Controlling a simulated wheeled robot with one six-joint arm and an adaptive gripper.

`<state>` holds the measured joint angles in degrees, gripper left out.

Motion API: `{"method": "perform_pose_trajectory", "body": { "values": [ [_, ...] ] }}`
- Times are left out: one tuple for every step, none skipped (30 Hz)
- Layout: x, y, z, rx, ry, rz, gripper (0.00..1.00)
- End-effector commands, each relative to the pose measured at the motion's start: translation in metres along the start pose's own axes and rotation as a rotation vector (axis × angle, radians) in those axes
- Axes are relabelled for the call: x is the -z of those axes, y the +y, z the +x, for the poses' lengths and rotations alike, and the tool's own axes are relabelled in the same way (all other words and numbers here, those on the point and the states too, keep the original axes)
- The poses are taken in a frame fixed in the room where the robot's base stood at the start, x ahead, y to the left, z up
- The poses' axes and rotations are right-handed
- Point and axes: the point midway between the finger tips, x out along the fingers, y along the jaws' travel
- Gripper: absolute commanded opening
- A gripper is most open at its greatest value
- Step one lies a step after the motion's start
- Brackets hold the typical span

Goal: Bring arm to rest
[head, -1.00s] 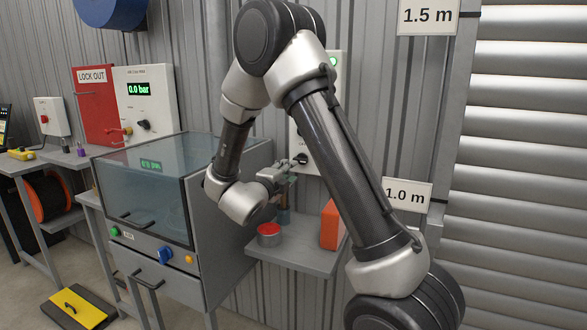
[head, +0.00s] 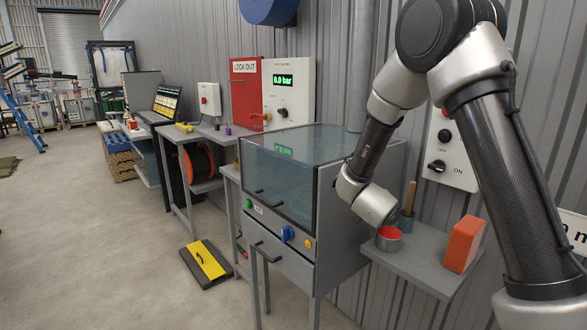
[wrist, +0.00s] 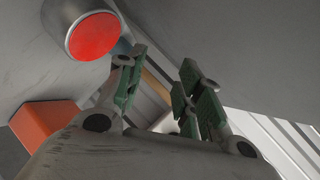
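My arm is folded in front of the metal wall in the head view, its wrist (head: 375,197) just above and left of a small can with a red top (head: 389,237). My gripper (wrist: 161,68) shows in the wrist view with its two green-padded fingers apart and nothing between them. In the head view the fingers are hidden behind my arm. The can shows at the upper left of the wrist view (wrist: 92,37), beside the left finger.
The grey shelf (head: 425,268) also holds an orange block (head: 464,244) and a cup with a wooden handle (head: 409,208). A glass-fronted cabinet (head: 300,190) stands left of it. An ON/OFF panel (head: 452,150) hangs on the wall behind my arm. Open floor (head: 90,240) lies left.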

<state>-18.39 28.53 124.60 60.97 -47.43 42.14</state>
Motion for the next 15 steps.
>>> {"method": "perform_pose_trajectory", "body": {
  "values": [
    [-0.022, 0.007, -0.008, -0.047, -0.14, -0.112, 0.36],
    [-0.034, 0.012, -0.015, -0.073, -0.228, -0.188, 0.36],
    [-0.046, 0.017, -0.028, -0.101, -0.342, -0.289, 0.36],
    [-0.053, 0.021, -0.04, -0.118, -0.425, -0.363, 0.36],
    [-0.057, 0.025, -0.054, -0.131, -0.507, -0.442, 0.36],
    [-0.059, 0.029, -0.074, -0.144, -0.611, -0.546, 0.36],
    [-0.056, 0.033, -0.091, -0.152, -0.686, -0.626, 0.36],
    [-0.051, 0.037, -0.108, -0.157, -0.757, -0.707, 0.36],
    [-0.041, 0.043, -0.132, -0.163, -0.848, -0.817, 0.36],
    [-0.03, 0.047, -0.151, -0.167, -0.91, -0.899, 0.36],
    [-0.016, 0.051, -0.169, -0.172, -0.965, -0.978, 0.36],
    [0.003, 0.058, -0.192, -0.179, -1.029, -1.079, 0.36],
    [0.019, 0.061, -0.207, -0.184, -1.066, -1.148, 0.36],
    [0.036, 0.066, -0.222, -0.192, -1.099, -1.212, 0.36],
    [0.059, 0.071, -0.24, -0.202, -1.131, -1.291, 0.36]
  ]
}}
